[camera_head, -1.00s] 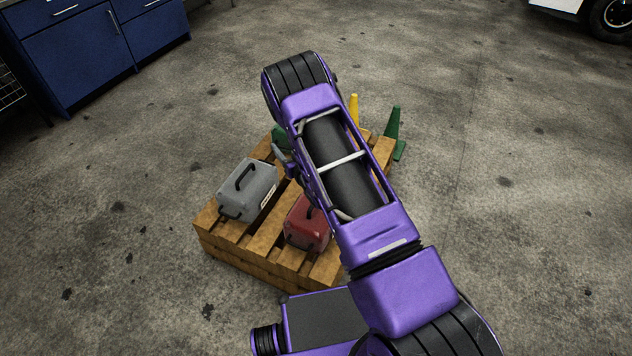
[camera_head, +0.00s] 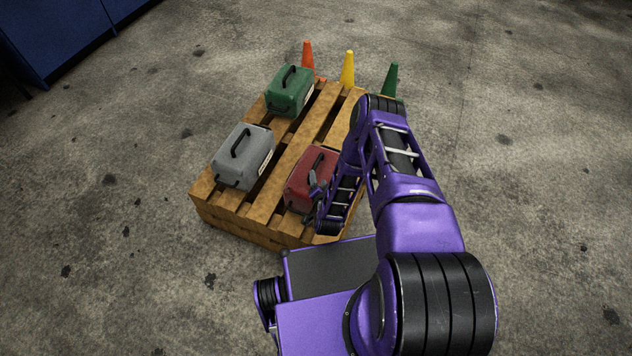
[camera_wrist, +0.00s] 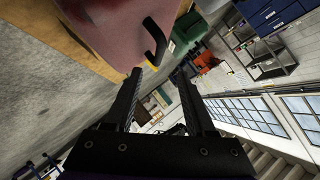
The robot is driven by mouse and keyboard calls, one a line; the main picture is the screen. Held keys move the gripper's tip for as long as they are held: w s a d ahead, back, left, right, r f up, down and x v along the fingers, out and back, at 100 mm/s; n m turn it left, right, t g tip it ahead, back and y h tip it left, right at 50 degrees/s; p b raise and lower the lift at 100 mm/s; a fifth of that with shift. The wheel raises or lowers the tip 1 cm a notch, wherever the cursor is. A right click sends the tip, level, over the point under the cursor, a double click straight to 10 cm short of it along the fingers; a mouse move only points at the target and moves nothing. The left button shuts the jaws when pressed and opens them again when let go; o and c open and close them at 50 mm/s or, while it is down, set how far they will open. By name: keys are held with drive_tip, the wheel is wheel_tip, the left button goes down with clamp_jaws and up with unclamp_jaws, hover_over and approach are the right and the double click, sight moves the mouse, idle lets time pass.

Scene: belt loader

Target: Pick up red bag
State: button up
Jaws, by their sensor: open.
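The red bag (camera_head: 308,172) sits on the front right part of the wooden pallet (camera_head: 285,228). In the wrist view the red bag (camera_wrist: 110,28) fills the upper left, with its black handle (camera_wrist: 154,42) just beyond the fingertips, nearer the left finger. My gripper (camera_wrist: 160,74) is open, with nothing visible between its fingers. In the head view my gripper (camera_head: 317,192) is at the red bag's near right side, and my arm hides part of that side. Whether a finger touches the handle, I cannot tell.
A grey case (camera_head: 243,158) and a green case (camera_head: 289,92) share the pallet. Orange (camera_head: 307,58), yellow (camera_head: 347,70) and green (camera_head: 390,80) cones stand behind it. Blue cabinets (camera_head: 60,35) are at the upper left. The surrounding floor is clear.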

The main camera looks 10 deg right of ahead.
sight(316, 164)
drive_tip(key=b+x, duration=0.2)
drive_tip(key=x, duration=0.7)
drive_tip(key=shift+w+d+f, duration=0.15)
drive_tip(key=shift+w, duration=0.15)
clamp_jaws()
idle(1.0)
drive_tip(key=shift+w+r, duration=0.15)
drive_tip(key=shift+r, duration=0.1)
